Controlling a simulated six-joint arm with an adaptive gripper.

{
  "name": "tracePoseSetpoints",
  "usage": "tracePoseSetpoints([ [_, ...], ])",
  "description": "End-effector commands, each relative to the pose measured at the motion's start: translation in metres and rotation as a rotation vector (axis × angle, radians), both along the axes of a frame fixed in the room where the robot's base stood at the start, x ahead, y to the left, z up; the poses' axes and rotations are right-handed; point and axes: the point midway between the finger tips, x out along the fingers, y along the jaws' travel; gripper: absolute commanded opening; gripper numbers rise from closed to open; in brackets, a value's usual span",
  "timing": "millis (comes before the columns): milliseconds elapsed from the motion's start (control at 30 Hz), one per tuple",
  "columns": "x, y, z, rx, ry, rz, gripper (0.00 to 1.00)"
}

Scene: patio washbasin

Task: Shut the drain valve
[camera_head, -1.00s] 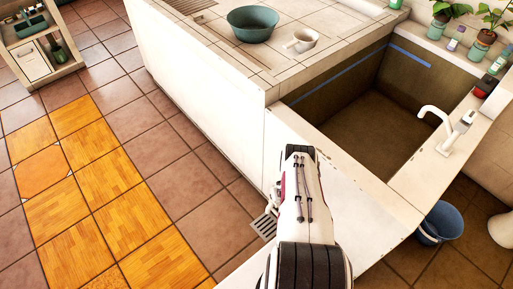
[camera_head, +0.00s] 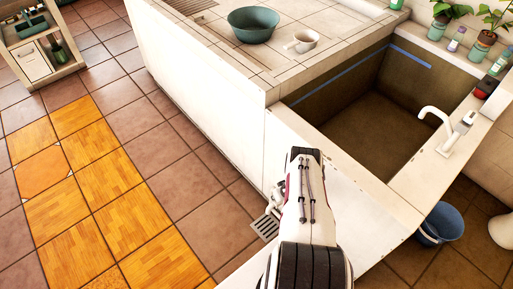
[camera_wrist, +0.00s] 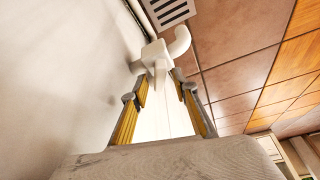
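The drain valve (camera_wrist: 157,54) is a white fitting on the pale basin wall, with a curved spout on its right and a small lever pointing toward my gripper. It shows in the upper middle of the wrist view. My gripper (camera_wrist: 161,90) is open, with its yellow-sided fingers apart on either side of the line to the lever. The fingers look empty and close to the valve; I cannot tell whether either touches it. In the head view my arm hides most of this area. A small pale part shows left of the arm, but I cannot tell whether it is valve or gripper.
A floor drain grate (camera_head: 265,227) lies beside the basin wall, and it also shows in the wrist view (camera_wrist: 171,11). The white basin wall (camera_wrist: 70,70) is close on the left. A blue bucket (camera_head: 441,223) stands at the right. Tiled floor is clear at the left.

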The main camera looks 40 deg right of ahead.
Motion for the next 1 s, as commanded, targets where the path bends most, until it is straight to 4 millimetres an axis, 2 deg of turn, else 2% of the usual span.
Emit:
tracePoseSetpoints([
  [1000,-0.0006,-0.0012,-0.0002,-0.001,0.000,0.193,0.28],
])
